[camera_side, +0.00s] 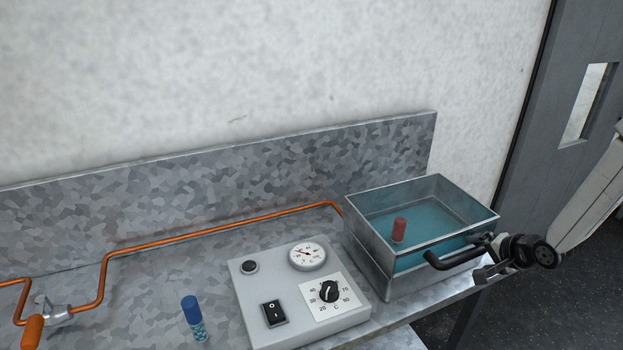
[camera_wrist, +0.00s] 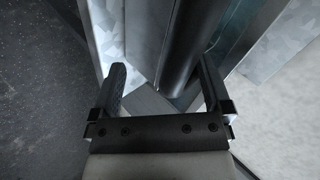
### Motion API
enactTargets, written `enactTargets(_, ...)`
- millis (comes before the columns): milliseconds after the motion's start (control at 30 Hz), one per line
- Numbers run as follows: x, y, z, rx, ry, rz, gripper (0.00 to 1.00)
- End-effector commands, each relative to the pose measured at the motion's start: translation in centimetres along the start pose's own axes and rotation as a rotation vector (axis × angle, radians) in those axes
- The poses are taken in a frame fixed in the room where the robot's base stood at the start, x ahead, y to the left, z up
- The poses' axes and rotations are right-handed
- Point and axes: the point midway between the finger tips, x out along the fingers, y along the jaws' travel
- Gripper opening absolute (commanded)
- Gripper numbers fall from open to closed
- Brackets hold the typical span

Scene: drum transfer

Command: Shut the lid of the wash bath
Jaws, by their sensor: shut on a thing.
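The wash bath (camera_side: 366,254) is a metal box with blue water in it, at the right of the bench in the side view. A black bar handle (camera_side: 452,261) stands out at its front right. I cannot tell clearly how far open the lid is. My gripper (camera_side: 485,270) is at the right end of the handle, shut on it. In the wrist view, the dark handle (camera_wrist: 187,45) runs between my two fingers (camera_wrist: 163,88). A red-topped piece (camera_side: 399,230) shows inside the bath.
A grey control box (camera_side: 290,325) with a dial and gauge stands left of the bath. A blue-capped vial (camera_side: 191,318) stands farther left. An orange pipe (camera_side: 200,231) runs along the backsplash. The bench ends near the bath, with dark floor (camera_side: 570,270) beyond.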

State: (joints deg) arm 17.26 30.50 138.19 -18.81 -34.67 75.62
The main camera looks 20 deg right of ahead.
Motion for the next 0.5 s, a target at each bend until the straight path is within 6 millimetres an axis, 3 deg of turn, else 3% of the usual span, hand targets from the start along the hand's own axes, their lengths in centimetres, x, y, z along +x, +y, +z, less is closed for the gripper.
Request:
enactTargets(33,0.3,-21.7,-15.9,0.404,0.027,0.333,0.26)
enactTargets(100,-0.4,-22.3,-14.6,0.396,-0.004,0.384,0.25)
enactTargets(133,-0.7,-22.5,-14.1,0.394,-0.017,0.408,0.00)
enactTargets(500,-6.3,-25.3,-8.1,0.337,-0.126,0.691,0.00)
